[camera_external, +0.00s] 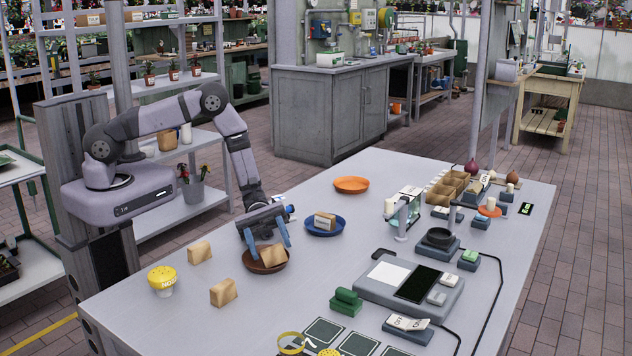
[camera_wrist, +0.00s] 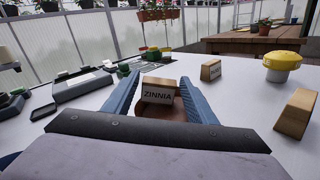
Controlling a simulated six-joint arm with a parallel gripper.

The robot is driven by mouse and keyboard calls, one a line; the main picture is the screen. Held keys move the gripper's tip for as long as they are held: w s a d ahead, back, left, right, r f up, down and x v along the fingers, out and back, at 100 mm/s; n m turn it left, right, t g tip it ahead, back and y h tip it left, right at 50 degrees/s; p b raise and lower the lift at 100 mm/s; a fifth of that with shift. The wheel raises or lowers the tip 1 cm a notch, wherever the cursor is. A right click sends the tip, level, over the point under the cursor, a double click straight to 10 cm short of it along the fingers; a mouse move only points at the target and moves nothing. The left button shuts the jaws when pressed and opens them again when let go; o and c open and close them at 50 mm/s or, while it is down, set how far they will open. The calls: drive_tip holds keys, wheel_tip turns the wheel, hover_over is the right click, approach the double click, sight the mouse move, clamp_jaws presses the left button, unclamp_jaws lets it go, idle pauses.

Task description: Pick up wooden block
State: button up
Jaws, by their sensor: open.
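My gripper (camera_external: 268,244) is open and reaches low over a brown dish (camera_external: 262,269) on the grey table. A wooden block (camera_external: 273,256) sits tilted in that dish. In the wrist view this block (camera_wrist: 157,98), labelled ZINNIA, shows between my two blue fingers, with gaps at its sides. Part of the dish shows beside it. Two more wooden blocks stand on the bare table, one to the left (camera_external: 199,252) and one nearer the camera (camera_external: 223,292). A fourth block (camera_external: 325,221) sits in a blue dish (camera_external: 326,232) to the right of my gripper.
A yellow-topped pot (camera_external: 162,280) stands at the left table edge. An empty orange dish (camera_external: 351,185) lies farther back. A grey device (camera_external: 409,288), green blocks (camera_external: 346,302) and a glass-sided stand (camera_external: 403,211) occupy the right side. The table is clear between the brown dish and grey device.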

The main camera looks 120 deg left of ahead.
drive_tip(key=c, duration=0.9)
drive_tip(key=shift+r, duration=0.15)
wheel_tip(320, 180, up, 10)
drive_tip(key=b, duration=0.1)
